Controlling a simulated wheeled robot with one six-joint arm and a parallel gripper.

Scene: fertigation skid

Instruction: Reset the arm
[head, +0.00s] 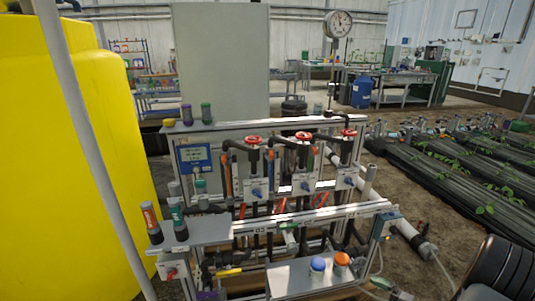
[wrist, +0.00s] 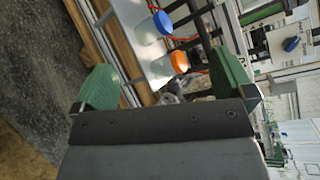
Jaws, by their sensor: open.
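My gripper (wrist: 166,78) shows in the wrist view as two green fingers set wide apart on a dark bar. It is open, and nothing is between its fingertips that I can see it holding. Beyond the fingers are a jar with an orange lid (wrist: 179,62) and a jar with a blue lid (wrist: 162,22), apart from the gripper. I cannot make out my gripper in the head view. There the fertigation skid (head: 290,212) stands in the middle, with red handwheels (head: 303,135) on top.
The blue-lidded jar (head: 318,266) and orange-lidded jar (head: 341,262) stand on the skid's low front shelf (head: 290,281). A yellow tank (head: 75,150) and a grey pole (head: 95,150) fill the left. Plant beds (head: 455,165) lie right.

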